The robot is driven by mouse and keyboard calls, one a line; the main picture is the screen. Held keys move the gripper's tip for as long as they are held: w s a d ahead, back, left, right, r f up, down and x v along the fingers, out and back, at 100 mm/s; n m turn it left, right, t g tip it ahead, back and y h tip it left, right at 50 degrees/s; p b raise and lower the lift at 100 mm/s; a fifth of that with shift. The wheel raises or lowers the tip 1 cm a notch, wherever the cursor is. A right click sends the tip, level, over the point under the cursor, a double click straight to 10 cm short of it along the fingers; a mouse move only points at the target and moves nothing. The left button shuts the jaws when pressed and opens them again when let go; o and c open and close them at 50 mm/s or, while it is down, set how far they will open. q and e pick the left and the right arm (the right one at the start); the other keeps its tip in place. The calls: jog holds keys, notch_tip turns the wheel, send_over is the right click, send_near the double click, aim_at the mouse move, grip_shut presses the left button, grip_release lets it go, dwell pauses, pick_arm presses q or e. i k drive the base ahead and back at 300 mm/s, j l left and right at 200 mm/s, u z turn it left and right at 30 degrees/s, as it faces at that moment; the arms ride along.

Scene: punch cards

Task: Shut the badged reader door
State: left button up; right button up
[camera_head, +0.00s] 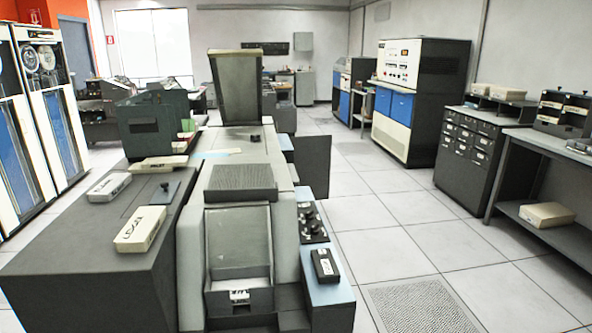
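A grey and dark card machine (190,240) stands in the foreground, and it looks like the reader. A dark flat panel (313,168) stands out from its right side, edge away from the body, and looks like an open door. I cannot make out a badge on it. A small white label (239,296) shows on the front tray below a sloped clear or grey window (238,240). Neither of my grippers is in view.
Clear tiled floor (400,230) lies to the right, with a perforated tile (420,305). Cabinets (470,150) and a shelf table (550,150) line the right wall.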

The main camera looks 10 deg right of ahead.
aim_at(312, 154)
jog(key=z, duration=1.45)
jog(key=i+l+z, duration=0.2)
jog(key=i+z, duration=0.2)
jog(key=i, duration=0.15)
jog(key=i+z, duration=0.45)
jog(key=i, duration=0.15)
jog(key=i+u, duration=0.25)
jog(key=i, duration=0.2)
jog(key=i+u, duration=0.3)
jog(key=i, duration=0.15)
jog(key=i+l+u, duration=0.25)
jog(key=i, duration=0.2)
jog(key=i+j+u, duration=0.15)
jog(key=i+u, duration=0.6)
jog(key=i+l+u, duration=0.15)
jog(key=i+u, duration=0.55)
jog(key=i, duration=1.35)
jog(key=i+z, duration=0.25)
jog(key=i, duration=0.5)
jog(key=i+j+z, duration=0.1)
jog(key=i+z, duration=0.15)
jog(key=i, duration=0.55)
jog(key=i+j+z, duration=0.1)
jog(key=i+z, duration=0.2)
jog(key=i, duration=2.95)
